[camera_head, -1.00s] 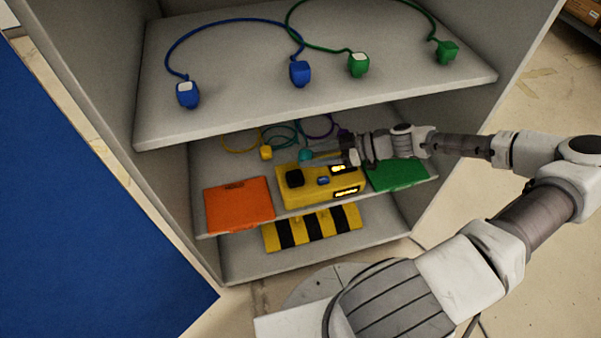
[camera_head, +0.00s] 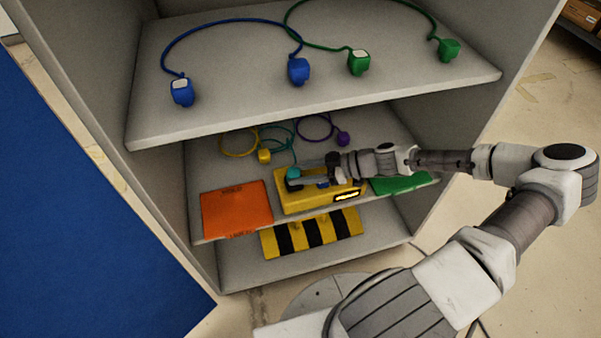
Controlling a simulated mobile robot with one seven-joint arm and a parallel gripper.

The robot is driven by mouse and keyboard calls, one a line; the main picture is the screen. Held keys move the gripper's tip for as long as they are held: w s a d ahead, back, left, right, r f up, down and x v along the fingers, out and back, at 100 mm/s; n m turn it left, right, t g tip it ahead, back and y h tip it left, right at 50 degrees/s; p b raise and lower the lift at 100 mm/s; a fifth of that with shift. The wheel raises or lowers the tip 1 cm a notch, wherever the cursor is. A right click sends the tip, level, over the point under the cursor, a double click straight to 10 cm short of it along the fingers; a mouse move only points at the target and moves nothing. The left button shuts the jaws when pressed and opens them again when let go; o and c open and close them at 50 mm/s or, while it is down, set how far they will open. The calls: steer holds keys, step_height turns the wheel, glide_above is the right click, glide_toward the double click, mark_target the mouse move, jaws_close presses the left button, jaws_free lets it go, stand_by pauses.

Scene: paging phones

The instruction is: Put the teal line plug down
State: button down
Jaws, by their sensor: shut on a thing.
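The teal line plug (camera_head: 293,173) is at the tip of my gripper (camera_head: 298,177), over the left part of the yellow phone box (camera_head: 290,200) on the middle shelf. My gripper is shut on the plug and reaches in from the right, its fingers pointing left. A teal cord (camera_head: 278,135) runs from the plug towards the back of the shelf. The plug is at the dark block on the box's top; I cannot tell whether it touches it or hovers just above. My fingers and wrist cover part of the box's top.
An orange panel (camera_head: 237,209) lies left of the yellow box and a green panel (camera_head: 395,185) right of it. Yellow (camera_head: 264,156) and purple (camera_head: 343,138) plugs sit behind. The upper shelf (camera_head: 225,110) overhangs, holding blue (camera_head: 299,71) and green (camera_head: 359,62) plugs. A striped board (camera_head: 312,233) lies below.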

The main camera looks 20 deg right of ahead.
steer(key=shift+c, duration=2.1)
jaws_free()
steer(key=shift+r+p, duration=0.4)
steer(key=shift+p, duration=0.1)
steer(key=p+v, duration=0.3)
steer(key=v, duration=0.9)
steer(key=shift+s+f, duration=0.1)
steer(key=shift+f, duration=0.05)
